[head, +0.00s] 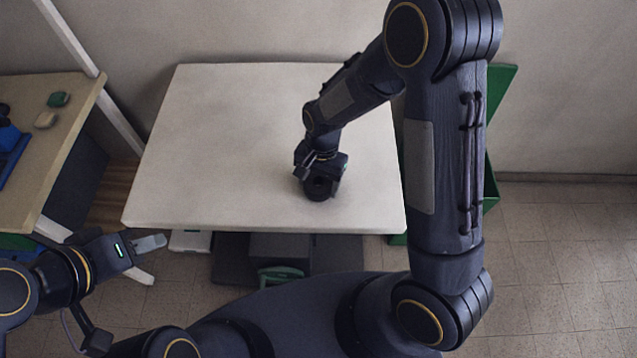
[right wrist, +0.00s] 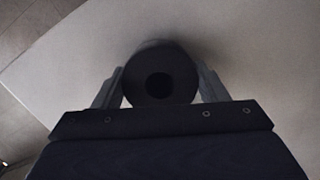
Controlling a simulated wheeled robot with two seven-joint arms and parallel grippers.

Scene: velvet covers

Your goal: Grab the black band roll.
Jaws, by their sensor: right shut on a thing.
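The black band roll (head: 319,188) is on the white table (head: 230,130), in its right front part. It is a short dark cylinder with a round hole in its middle. In the right wrist view the roll (right wrist: 160,68) sits between the two grey fingers of my right gripper (right wrist: 160,88), one on each side. My right gripper (head: 320,178) is shut on the roll. Whether the roll touches the table is hard to tell. My left gripper (head: 150,243) is away to the left, off the table's front left corner; its fingers appear as one grey piece, so its opening is unclear.
A green structure (head: 500,85) stands behind my right arm. The rest of the white table is bare.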

